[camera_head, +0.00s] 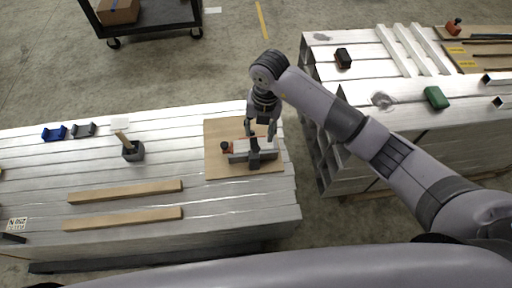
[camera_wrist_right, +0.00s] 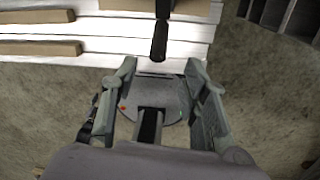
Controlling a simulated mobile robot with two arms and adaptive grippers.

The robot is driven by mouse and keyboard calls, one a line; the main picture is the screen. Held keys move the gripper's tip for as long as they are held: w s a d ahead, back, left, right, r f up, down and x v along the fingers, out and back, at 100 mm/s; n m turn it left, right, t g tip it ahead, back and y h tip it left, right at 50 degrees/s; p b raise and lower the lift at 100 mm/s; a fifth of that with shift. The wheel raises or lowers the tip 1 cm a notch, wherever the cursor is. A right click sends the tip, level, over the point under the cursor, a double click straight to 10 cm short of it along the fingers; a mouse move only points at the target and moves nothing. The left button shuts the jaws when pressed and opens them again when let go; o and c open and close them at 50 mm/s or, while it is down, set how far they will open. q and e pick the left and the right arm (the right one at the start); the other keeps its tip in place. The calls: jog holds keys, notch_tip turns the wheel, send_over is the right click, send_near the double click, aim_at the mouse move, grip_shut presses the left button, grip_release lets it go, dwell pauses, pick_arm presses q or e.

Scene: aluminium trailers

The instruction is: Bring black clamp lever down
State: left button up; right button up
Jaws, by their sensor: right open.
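The black clamp lever (camera_head: 254,156) shows on the wooden board (camera_head: 214,165) at the right end of the near left trailer stack, over a grey bar (camera_head: 268,156). My right gripper (camera_head: 261,131) is just above and behind it, pointing down. In the right wrist view the gripper (camera_wrist_right: 161,72) is open with nothing between its fingers. There the black lever (camera_wrist_right: 160,40) extends from the top edge to just ahead of the fingertips, roughly centred between them. I cannot tell whether it touches anything. My left gripper is not in view.
An orange-and-black part (camera_head: 226,147) sits left of the bar. Two wooden strips (camera_head: 125,190), blue (camera_head: 54,133) and grey blocks (camera_head: 84,130), and a dark holder with a wooden handle (camera_head: 132,150) lie farther left. A second metal stack (camera_head: 330,80) stands right, across a floor gap.

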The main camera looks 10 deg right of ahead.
aim_at(256, 149)
jog(key=f, duration=0.7)
jog(key=a+f, duration=0.1)
jog(key=f, duration=0.3)
jog(key=shift+f+p, duration=0.15)
jog(key=shift+p, duration=0.15)
jog(key=shift+c, duration=0.2)
grip_shut()
jog(key=shift+w, duration=0.1)
